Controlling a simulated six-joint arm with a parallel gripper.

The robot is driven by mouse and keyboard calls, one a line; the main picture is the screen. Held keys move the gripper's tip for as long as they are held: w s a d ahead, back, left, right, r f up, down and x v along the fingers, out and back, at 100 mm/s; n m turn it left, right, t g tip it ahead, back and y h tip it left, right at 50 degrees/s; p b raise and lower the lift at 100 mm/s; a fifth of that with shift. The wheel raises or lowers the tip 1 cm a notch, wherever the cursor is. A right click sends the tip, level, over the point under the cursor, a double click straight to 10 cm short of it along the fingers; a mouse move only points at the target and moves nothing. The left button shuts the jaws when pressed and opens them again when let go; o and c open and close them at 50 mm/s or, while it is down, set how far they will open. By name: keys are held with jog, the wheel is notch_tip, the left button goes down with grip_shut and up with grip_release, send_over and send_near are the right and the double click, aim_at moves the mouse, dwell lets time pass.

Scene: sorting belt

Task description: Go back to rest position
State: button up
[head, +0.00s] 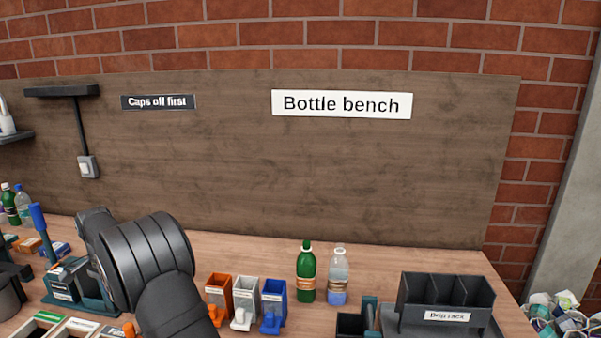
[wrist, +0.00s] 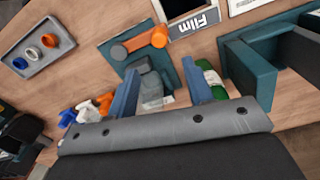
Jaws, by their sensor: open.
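My gripper (wrist: 160,88) shows in the wrist view with its two blue fingers spread apart, open. A grey-teal part (wrist: 150,82) and a clear item show in the gap between the fingers, beyond them; nothing appears gripped. A green item (wrist: 208,72) shows beside the right finger, partly hidden. In the head view my dark arm rises over the left part of the bench (head: 380,262); I cannot make out the fingers there.
A green bottle (head: 306,275) and a clear bottle (head: 338,278) stand upright right of orange, white and blue bins (head: 273,300). A dark rack (head: 447,295) stands at right. In the wrist view are a cap tray (wrist: 38,66), an orange lever (wrist: 140,42) and teal walls (wrist: 250,68).

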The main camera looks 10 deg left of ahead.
notch_tip(320, 180, up, 6)
jog(key=f, duration=0.1)
notch_tip(320, 180, down, 16)
jog(key=shift+f, duration=0.25)
jog(key=shift+s+f, duration=0.2)
jog(key=shift+f, duration=0.15)
jog(key=s+n, duration=0.3)
jog(key=shift+d+r+n, duration=0.1)
jog(key=shift+d+n, duration=0.2)
jog(key=shift+n, duration=0.1)
jog(key=s+n, duration=0.1)
jog(key=s+d+n, duration=0.1)
jog(key=s+n, duration=0.1)
jog(key=n, duration=0.1)
jog(key=shift+d, duration=0.3)
jog(key=d+n, duration=0.1)
jog(key=s+d+n, duration=0.1)
jog(key=n, duration=0.1)
jog(key=shift+s, duration=0.3)
jog(key=d+n, duration=0.1)
jog(key=s+d+n, duration=0.1)
jog(key=n, duration=0.1)
jog(key=shift+s, duration=0.1)
jog(key=shift+r, duration=0.45)
